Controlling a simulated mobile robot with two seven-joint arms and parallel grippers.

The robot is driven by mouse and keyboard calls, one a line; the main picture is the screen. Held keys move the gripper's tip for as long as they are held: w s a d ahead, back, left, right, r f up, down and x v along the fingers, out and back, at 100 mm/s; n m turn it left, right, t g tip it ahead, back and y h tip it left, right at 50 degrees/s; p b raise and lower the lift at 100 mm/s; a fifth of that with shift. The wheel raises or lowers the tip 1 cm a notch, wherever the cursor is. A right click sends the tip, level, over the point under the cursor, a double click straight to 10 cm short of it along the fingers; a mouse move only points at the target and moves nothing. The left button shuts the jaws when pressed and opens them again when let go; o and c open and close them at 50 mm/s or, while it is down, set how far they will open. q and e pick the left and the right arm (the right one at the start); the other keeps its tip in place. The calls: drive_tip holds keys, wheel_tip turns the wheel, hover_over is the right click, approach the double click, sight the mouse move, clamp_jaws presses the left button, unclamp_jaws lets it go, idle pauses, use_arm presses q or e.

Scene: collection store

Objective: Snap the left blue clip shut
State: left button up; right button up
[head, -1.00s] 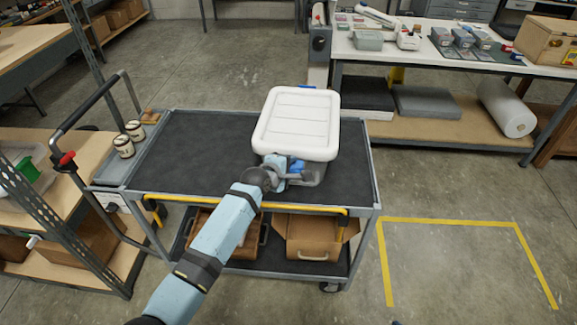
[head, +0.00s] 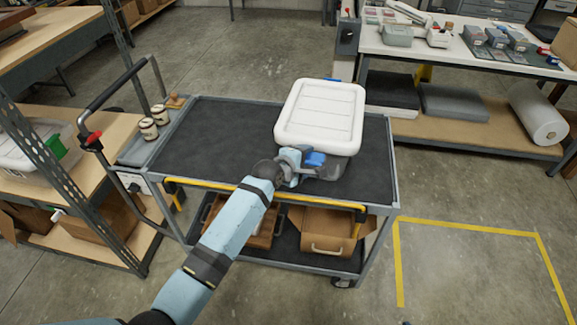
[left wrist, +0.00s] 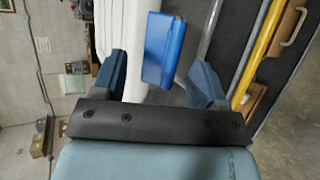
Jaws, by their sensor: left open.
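A plastic box with a white lid (head: 322,112) stands on the cart's dark top. A blue clip (head: 314,159) is on its near side, beside my left gripper (head: 318,170). In the left wrist view, the blue clip (left wrist: 163,50) shows as a flap that seems to stand out from the white lid edge (left wrist: 137,40). The fingers of my left gripper (left wrist: 157,80) are spread, with the clip ahead of and between them, and no grip on it shows. Whether they touch it I cannot tell. My right gripper is not in view.
The cart (head: 215,150) has free top to the left of the box. Brown cases (head: 322,232) lie on the lower shelf. A white workbench (head: 470,50) stands behind right.

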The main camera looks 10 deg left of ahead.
use_arm(q)
drive_tip(key=v, duration=1)
drive_tip(key=shift+s+r+b, duration=0.2)
drive_tip(key=shift+s+b, duration=0.15)
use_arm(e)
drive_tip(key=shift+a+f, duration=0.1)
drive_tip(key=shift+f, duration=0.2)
use_arm(q)
drive_tip(key=shift+a, duration=0.15)
drive_tip(key=shift+c, duration=0.4)
